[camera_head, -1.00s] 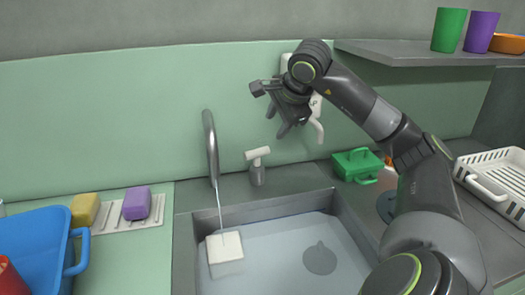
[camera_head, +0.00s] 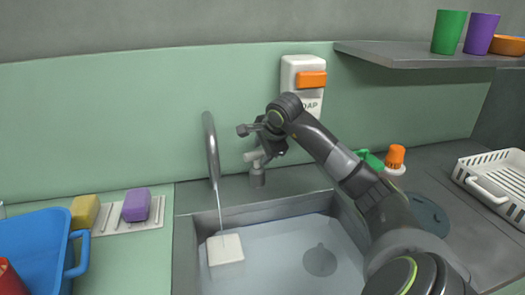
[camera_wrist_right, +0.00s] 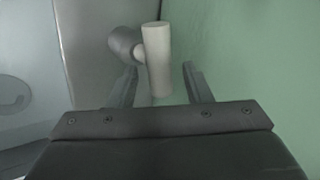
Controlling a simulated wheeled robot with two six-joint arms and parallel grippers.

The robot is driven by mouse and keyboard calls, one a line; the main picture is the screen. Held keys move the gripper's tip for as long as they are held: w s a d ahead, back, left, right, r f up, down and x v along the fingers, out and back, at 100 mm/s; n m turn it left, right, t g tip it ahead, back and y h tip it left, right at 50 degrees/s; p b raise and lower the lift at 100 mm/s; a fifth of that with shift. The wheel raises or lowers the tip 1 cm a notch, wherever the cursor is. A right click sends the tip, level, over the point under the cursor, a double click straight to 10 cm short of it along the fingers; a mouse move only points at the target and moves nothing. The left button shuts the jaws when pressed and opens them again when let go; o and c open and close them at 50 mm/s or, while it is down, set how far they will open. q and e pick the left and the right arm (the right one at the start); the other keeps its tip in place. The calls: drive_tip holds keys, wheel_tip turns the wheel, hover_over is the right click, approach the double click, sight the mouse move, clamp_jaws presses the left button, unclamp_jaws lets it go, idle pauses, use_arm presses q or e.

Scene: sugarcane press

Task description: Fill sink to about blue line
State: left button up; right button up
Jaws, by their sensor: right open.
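The sink (camera_head: 205,215) holds water (camera_head: 275,265), and a thin stream (camera_head: 219,212) falls from the grey faucet (camera_head: 211,150). I cannot make out a blue line. A pale lever handle (camera_head: 251,156) tops the grey tap valve (camera_head: 257,178) right of the faucet. My right gripper (camera_head: 258,142) is open at the handle and partly covers it. In the right wrist view the pale handle (camera_wrist_right: 157,60) shows between the two open fingers of my right gripper (camera_wrist_right: 160,88); contact is not clear. My left gripper is out of view.
A white block (camera_head: 225,250) sits in the sink under the stream. A soap dispenser (camera_head: 302,78) hangs on the wall above. A blue bin (camera_head: 35,235) and sponges (camera_head: 136,204) are at left. A white rack (camera_head: 495,180) is at right, below a shelf (camera_head: 430,55).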

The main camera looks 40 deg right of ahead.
drive_tip(key=shift+r, duration=0.1)
drive_tip(key=c, duration=0.9)
drive_tip(key=shift+a, duration=0.1)
drive_tip(key=shift+m+h, duration=0.3)
drive_tip(key=shift+m, duration=0.2)
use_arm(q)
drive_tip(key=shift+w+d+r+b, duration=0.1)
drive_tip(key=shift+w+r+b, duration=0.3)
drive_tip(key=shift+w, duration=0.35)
use_arm(e)
drive_tip(key=shift+a+r+m+g+h, duration=0.1)
drive_tip(key=shift+m+g+h, duration=0.35)
drive_tip(key=shift+m, duration=0.45)
drive_tip(key=o, duration=0.9)
